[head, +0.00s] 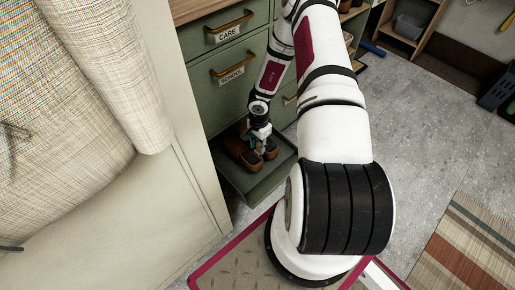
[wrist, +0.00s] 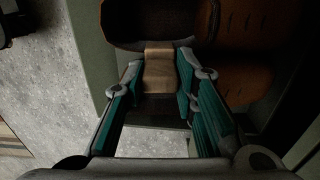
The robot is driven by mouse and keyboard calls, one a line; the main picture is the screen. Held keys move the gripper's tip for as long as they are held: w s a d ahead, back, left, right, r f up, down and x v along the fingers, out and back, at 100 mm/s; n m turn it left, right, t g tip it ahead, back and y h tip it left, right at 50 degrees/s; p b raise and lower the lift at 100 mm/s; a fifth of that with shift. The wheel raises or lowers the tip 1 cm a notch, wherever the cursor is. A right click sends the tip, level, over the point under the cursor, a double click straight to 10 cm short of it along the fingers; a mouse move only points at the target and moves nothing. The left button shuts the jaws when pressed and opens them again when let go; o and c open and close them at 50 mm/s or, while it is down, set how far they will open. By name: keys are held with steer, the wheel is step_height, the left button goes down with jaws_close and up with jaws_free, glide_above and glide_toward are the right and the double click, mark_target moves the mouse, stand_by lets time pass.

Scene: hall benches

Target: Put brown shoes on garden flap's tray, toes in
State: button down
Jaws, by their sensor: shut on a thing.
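My gripper (head: 258,138) reaches down beside the cabinet and is shut on one brown shoe (wrist: 155,22). In the wrist view, the teal-lined fingers (wrist: 160,75) close on a lighter tan strip of that shoe. The other brown shoe (wrist: 240,75) lies just to the right. In the head view, the brown shoes (head: 241,153) are side by side over the low green tray (head: 262,186), at the cabinet's foot. The gripper partly hides them. I cannot tell clearly which way the toes point, or whether the held shoe touches the tray.
The green cabinet has drawers labelled CARE (head: 229,33) and SCHOOL (head: 231,73) above the tray. A pale panel (head: 125,215) stands close on the left, with woven fabric (head: 75,85) above it. A striped rug (head: 470,245) lies right; grey floor (head: 420,130) is open between.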

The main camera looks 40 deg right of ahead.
mark_target(257, 149)
steer(key=shift+w, duration=0.45)
step_height(257, 149, down, 4)
steer(key=shift+r+b, duration=0.2)
steer(key=shift+b, duration=0.9)
steer(key=c, duration=1.3)
jaws_free()
step_height(257, 149, up, 12)
steer(key=p, duration=0.5)
steer(key=shift+s+r, duration=0.1)
